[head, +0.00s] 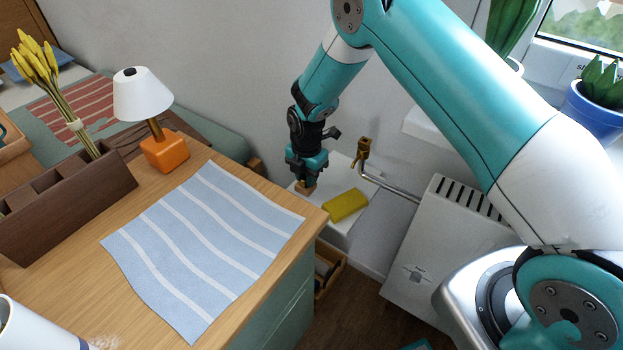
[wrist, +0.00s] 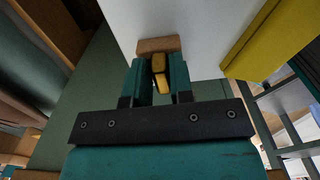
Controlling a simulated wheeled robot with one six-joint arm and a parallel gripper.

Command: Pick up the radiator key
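The radiator key, a small brass-yellow piece (wrist: 161,72), sits between the fingertips of my gripper (wrist: 160,80) in the wrist view. The teal fingers are close together, with the brass piece filling the narrow gap and seeming to touch both. A small brown wooden block (wrist: 158,45) lies just beyond the fingertips on the white surface. In the head view my gripper (head: 306,182) points down over the white ledge (head: 338,238) beside the wall, with the wooden block (head: 305,189) at its tips. The key itself is hidden there.
A yellow block (head: 346,205) lies on the ledge right of my gripper; it also shows in the wrist view (wrist: 275,40). The wooden desk (head: 130,285) with a striped cloth is left.

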